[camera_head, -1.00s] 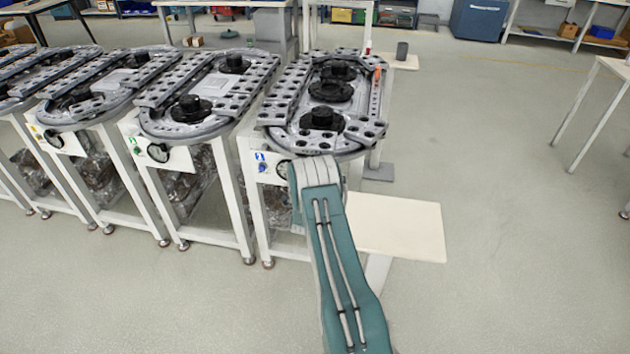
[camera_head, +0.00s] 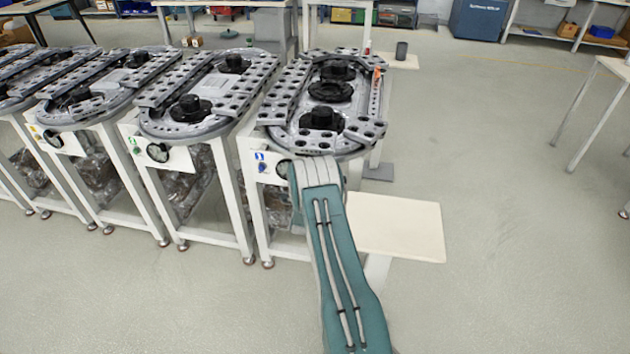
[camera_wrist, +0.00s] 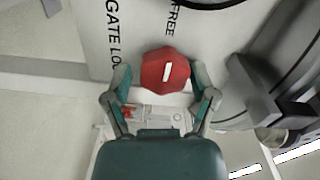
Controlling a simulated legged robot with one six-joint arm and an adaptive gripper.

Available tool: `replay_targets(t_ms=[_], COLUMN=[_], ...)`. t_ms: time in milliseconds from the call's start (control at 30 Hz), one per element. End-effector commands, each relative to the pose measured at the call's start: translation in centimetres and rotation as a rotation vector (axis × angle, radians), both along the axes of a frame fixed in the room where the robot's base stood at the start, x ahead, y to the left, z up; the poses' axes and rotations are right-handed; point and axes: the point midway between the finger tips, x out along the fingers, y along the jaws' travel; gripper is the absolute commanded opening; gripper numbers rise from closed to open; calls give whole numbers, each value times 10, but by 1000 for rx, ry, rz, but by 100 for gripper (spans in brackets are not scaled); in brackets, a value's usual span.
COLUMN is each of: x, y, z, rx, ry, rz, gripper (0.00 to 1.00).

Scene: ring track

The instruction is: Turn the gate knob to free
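The gate knob (camera_wrist: 165,72) is a red, eight-sided knob with a white mark, on a white panel (camera_wrist: 92,40) in the wrist view. The mark runs nearly up and down in the picture, slightly tilted. The word FREE is printed above the knob, and GATE LO… to its left, partly cut off or hidden. My gripper (camera_wrist: 161,80) is open, with one finger on each side of the knob; a small gap shows at the left finger. Contact at the right finger cannot be told. In the head view my arm hides the knob and gripper.
The nearest ring track (camera_head: 262,118) stands on a white frame in front of my arm, with more tracks to its left. A pale board (camera_head: 410,228) sits to the right of my arm. A grey part (camera_wrist: 262,95) lies right of my gripper.

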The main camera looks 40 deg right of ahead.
Motion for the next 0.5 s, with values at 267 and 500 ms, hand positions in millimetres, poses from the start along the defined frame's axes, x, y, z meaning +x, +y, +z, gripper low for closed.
replay_targets(t_ms=[267, 500], x=[1, -3], y=[1, 8], z=[1, 1], rx=[-3, -4], ry=[-2, 0], rz=[3, 5], gripper=[90, 90])
